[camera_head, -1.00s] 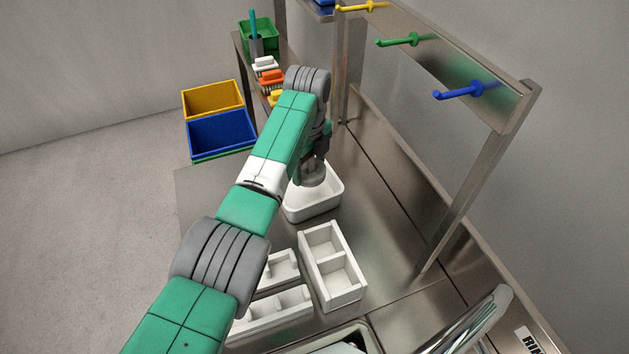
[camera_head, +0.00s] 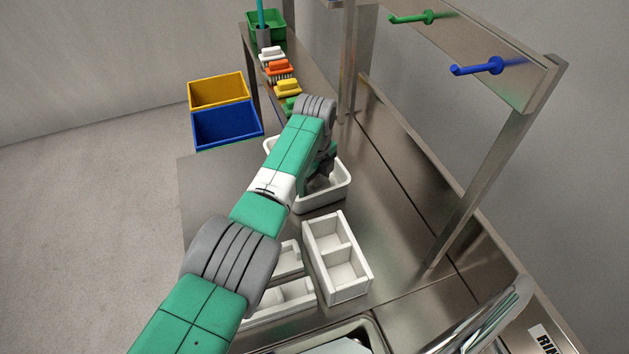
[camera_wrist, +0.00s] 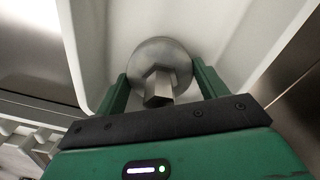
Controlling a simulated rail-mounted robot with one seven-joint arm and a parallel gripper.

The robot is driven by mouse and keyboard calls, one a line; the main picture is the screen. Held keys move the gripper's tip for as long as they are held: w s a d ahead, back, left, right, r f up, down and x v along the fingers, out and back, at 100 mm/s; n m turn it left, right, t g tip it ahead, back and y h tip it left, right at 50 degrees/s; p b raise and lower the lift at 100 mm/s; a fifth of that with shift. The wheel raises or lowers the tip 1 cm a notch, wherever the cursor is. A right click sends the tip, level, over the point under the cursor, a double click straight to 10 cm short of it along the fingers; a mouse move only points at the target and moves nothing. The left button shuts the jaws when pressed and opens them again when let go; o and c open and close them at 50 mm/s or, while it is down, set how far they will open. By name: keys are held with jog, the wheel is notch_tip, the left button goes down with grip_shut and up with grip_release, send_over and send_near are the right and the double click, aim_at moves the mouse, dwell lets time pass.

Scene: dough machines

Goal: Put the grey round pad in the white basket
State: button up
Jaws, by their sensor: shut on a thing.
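The grey round pad (camera_wrist: 160,52) is a metal disc with a hexagonal knob, seen in the wrist view. My gripper (camera_wrist: 160,82) has one green finger on each side of it and is shut on it. The white basket (camera_wrist: 232,30) surrounds the pad and fingertips in this view. In the head view the white basket (camera_head: 325,201) stands on the steel table. My gripper (camera_head: 320,180) reaches down inside it, and my arm covers its left part. I cannot tell whether the pad touches the basket floor.
A white two-compartment box (camera_head: 337,262) stands in front of the basket, with white divided trays (camera_head: 285,295) left of it. Yellow (camera_head: 218,92) and blue (camera_head: 226,125) bins are at the back left. A steel rack (camera_head: 500,155) with hooks rises at the right.

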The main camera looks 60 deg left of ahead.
jog(key=o, duration=1)
jog(key=shift+f, duration=0.1)
notch_tip(320, 180, up, 12)
jog(key=p, duration=0.4)
jog(key=shift+r, duration=0.2)
